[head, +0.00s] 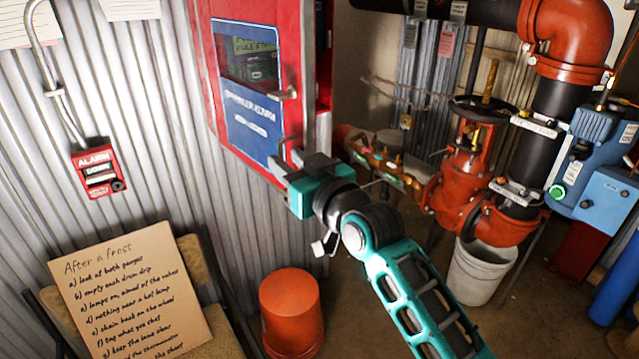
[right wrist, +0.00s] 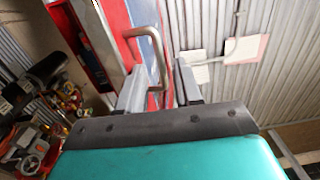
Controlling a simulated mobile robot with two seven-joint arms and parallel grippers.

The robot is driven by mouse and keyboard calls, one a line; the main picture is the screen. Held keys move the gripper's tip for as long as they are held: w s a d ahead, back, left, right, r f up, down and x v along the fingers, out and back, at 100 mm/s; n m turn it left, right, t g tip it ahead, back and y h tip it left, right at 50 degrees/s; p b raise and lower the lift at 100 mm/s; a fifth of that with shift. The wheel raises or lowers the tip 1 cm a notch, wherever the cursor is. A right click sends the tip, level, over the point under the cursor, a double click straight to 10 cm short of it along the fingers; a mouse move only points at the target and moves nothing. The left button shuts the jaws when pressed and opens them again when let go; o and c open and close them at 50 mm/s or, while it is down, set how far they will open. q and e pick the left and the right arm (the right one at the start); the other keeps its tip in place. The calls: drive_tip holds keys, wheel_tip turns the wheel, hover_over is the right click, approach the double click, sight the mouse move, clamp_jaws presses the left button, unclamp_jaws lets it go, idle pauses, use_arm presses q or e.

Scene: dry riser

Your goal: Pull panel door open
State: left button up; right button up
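The panel door (head: 207,75) is red with a window and a blue label, on a cabinet at upper middle in the head view. A dark strip shows along its right edge; I cannot tell how far ajar it stands. A metal handle (head: 283,145) is low on the door's right side; it also shows as a bent bar in the right wrist view (right wrist: 161,50). My right gripper (head: 285,163) is at the handle's lower part. Its fingers (right wrist: 160,88) are apart, with the bar between them; contact is unclear. My left gripper is out of view.
An orange bucket (head: 291,312) stands on the floor below. A handwritten board (head: 130,290) rests on a chair at lower left. Red valves and pipes (head: 460,165), a white bucket (head: 480,268) and blue boxes (head: 605,195) fill the right. A red alarm box (head: 97,168) is on the left wall.

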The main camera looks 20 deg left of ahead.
drive_tip(key=v, duration=1.1)
drive_tip(key=shift+r, duration=0.1)
drive_tip(key=shift+c, duration=0.2)
